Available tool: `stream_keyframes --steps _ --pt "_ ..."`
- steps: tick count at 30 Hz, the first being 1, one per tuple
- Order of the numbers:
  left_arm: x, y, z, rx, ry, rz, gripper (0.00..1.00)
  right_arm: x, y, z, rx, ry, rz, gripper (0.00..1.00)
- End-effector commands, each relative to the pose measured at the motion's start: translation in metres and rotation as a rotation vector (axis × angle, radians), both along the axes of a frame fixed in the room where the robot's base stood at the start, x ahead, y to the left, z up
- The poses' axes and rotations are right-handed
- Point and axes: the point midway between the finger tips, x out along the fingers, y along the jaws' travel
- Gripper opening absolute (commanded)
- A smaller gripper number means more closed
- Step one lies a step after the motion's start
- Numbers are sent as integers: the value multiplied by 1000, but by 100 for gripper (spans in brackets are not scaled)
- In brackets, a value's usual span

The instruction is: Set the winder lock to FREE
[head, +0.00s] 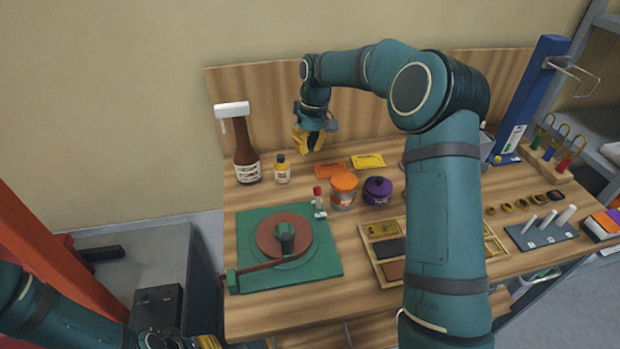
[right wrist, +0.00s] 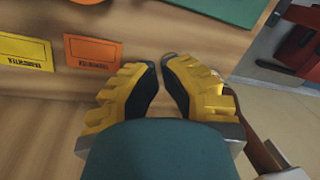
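The winder (head: 322,262) is a green square base on the table, with a red-brown disc (head: 270,240), a dark central hub (head: 286,238) and a reddish bar along its front edge. A small upright lever with a red top (head: 317,192) stands on a pale block at the base's back right corner; it looks like the lock, but its markings are too small to read. My right gripper (head: 309,143) hangs behind it near the backboard, fingertips nearly together and empty in the right wrist view (right wrist: 160,65). My left gripper (head: 208,342) barely shows at the bottom edge.
A brown bottle (head: 243,145), small yellow bottle (head: 282,170), orange-lidded jar (head: 344,190) and purple pot (head: 377,190) surround the winder's back. Orange (head: 330,170) and yellow (head: 368,161) packets lie near the backboard. A sectioned wooden tray (head: 366,232) is right, partly behind my right arm.

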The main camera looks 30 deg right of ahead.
Motion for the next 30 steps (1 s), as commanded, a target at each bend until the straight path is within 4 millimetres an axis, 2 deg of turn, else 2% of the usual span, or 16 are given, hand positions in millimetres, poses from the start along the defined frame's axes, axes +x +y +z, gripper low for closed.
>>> stream_keyframes --steps 8,11,23,30 --pt "0 0 -2 0 1 0 47 0 2 -9 0 1 0 0" --pt "-1 0 -5 0 2 -2 47 -1 4 -23 1 2 1 0" --pt "-5 -1 -17 -2 11 -9 47 -4 17 -100 0 3 1 0" --pt "-6 -1 -19 -3 13 -10 47 -31 9 -89 0 -1 -1 0"
